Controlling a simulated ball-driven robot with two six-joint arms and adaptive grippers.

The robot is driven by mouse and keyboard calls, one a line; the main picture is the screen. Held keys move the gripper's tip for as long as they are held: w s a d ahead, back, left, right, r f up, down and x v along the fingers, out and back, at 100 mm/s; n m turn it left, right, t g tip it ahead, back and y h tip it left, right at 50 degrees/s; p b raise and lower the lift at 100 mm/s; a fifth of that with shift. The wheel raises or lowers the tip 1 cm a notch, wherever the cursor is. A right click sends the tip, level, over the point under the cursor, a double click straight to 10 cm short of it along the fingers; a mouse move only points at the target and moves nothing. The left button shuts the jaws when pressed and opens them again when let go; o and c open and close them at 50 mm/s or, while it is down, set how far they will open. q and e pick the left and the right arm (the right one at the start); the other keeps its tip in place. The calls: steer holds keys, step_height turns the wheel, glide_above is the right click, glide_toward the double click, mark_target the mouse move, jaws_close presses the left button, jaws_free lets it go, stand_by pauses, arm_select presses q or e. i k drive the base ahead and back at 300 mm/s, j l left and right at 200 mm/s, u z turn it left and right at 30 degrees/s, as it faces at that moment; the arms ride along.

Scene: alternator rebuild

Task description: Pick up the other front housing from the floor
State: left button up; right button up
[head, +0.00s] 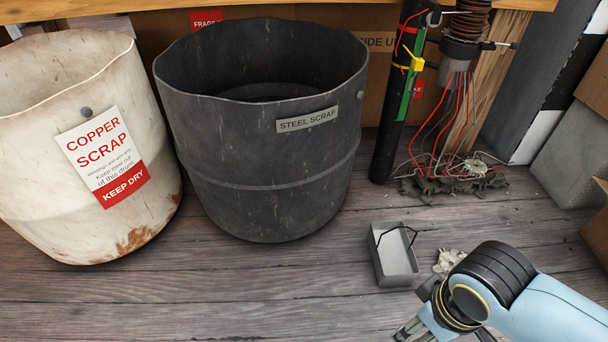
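A pale, jagged metal piece (449,262) lies on the floor just right of a small grey tray. It looks like a front housing, and my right arm partly hides it. Another pale metal piece (476,167) sits farther back among dark debris and loose wires; I cannot tell for sure what it is. My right gripper (410,332) is at the bottom edge, nearer to me than the first piece and apart from it. Its fingers are cut off by the frame, so its opening does not show. My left gripper is not in view.
A white copper scrap drum (35,185) and a dark steel scrap drum (265,205) stand at left and centre. The grey tray (397,266) has a wire handle. A black post (399,105) and hanging wires (452,125) stand behind. Floor before the drums is clear.

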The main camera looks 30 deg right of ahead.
mark_target(452, 263)
steer(key=z, duration=2.2)
